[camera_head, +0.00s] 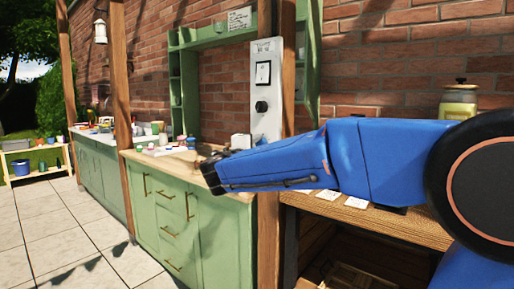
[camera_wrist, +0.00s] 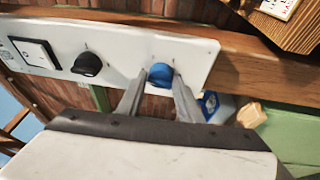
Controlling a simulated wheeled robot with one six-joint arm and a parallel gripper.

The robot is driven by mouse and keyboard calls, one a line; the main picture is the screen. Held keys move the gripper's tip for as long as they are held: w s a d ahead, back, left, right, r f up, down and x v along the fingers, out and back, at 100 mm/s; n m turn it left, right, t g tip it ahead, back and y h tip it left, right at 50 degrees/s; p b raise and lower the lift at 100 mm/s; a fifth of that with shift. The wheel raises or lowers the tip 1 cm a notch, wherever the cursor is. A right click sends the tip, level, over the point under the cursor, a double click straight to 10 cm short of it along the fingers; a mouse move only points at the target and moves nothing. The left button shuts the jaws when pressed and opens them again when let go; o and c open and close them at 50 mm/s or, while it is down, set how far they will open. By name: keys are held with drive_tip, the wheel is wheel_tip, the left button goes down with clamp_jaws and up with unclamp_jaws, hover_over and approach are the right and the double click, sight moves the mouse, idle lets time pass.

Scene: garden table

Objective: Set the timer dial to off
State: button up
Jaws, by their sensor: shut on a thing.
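A white control panel (camera_head: 264,50) is fixed upright to the wooden post; it also shows in the wrist view (camera_wrist: 120,52). My gripper (camera_wrist: 160,84) is shut on the blue dial, one finger on each side. Which dial is the timer I cannot tell, as the panel's label is too small to read. In the head view, the black dial (camera_head: 262,106) shows above my arm, and the blue dial is hidden behind the arm.
A green cabinet (camera_head: 185,215) with a wooden top stands left of the post, with small items on it. A wooden workbench (camera_head: 400,225) is at right, with a yellow-green jar (camera_head: 459,103) above. The tiled floor is clear.

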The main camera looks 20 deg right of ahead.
drive_tip(key=shift+f+n+g, duration=0.1)
drive_tip(key=shift+n+g, duration=0.2)
drive_tip(key=shift+n, duration=0.8)
drive_tip(key=o, duration=1)
drive_tip(key=v, duration=1.7)
drive_tip(key=shift+s+r, duration=0.3)
